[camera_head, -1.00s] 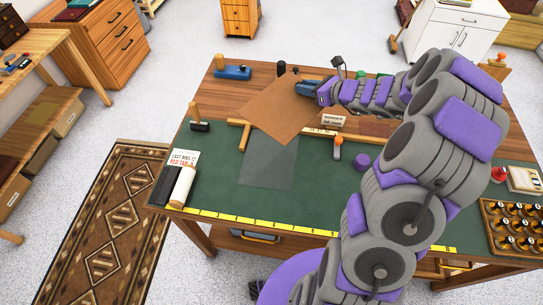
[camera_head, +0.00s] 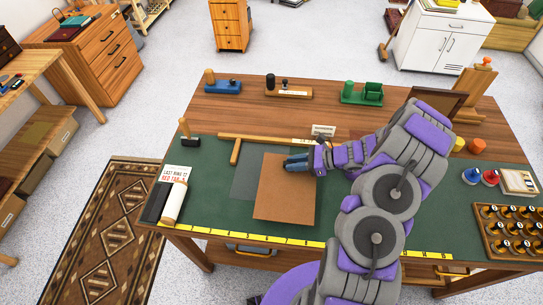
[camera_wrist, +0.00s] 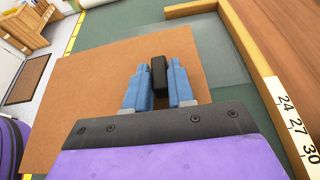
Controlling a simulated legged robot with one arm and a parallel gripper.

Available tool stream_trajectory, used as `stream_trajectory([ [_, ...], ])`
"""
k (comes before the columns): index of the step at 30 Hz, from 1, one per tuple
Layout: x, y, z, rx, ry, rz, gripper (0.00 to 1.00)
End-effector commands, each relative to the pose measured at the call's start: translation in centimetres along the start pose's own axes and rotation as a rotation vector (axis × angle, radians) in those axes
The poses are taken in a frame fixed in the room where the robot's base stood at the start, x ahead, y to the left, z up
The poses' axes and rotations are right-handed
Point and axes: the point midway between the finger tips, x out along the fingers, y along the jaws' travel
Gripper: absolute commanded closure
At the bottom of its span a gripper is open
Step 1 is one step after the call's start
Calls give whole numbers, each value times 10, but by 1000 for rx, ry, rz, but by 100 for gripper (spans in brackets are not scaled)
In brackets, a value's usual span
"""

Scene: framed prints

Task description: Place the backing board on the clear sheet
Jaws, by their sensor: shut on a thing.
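The backing board (camera_head: 285,196) is a brown rectangular sheet over the green mat, toward the front of the table. My gripper (camera_head: 298,163) is shut on its far right edge area. In the wrist view the blue fingers (camera_wrist: 158,85) close around a small black piece on the board (camera_wrist: 90,85). The clear sheet (camera_head: 247,178) is a faint grey rectangle on the mat; the board overlaps its right part, and its left part shows. In the wrist view the clear sheet (camera_wrist: 218,50) extends beyond the board. I cannot tell whether the board touches it.
A wooden L-shaped fence (camera_head: 235,152) lies behind the sheet. A yellow ruler strip (camera_head: 245,236) runs along the front edge. A rolled white item (camera_head: 175,200) and a card lie left. A wooden tray of several round pieces (camera_head: 510,232) stands right.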

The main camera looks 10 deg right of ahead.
Motion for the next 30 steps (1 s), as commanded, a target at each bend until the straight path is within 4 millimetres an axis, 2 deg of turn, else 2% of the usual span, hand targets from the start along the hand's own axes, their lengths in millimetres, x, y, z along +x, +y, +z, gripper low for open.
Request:
stream_trajectory([
  [1, 14, -7, 3, -5, 4, 6, 100],
  [6, 41, -37, 9, -3, 2, 5, 100],
  [12, 59, -72, 13, 1, -12, 5, 100],
  [15, 64, -83, 14, 3, -14, 2, 100],
  [23, 88, -89, 24, -1, -5, 3, 100],
  [27, 99, -86, 2, 4, -1, 2, 100],
  [30, 102, -87, -8, 3, -4, 6, 100],
])
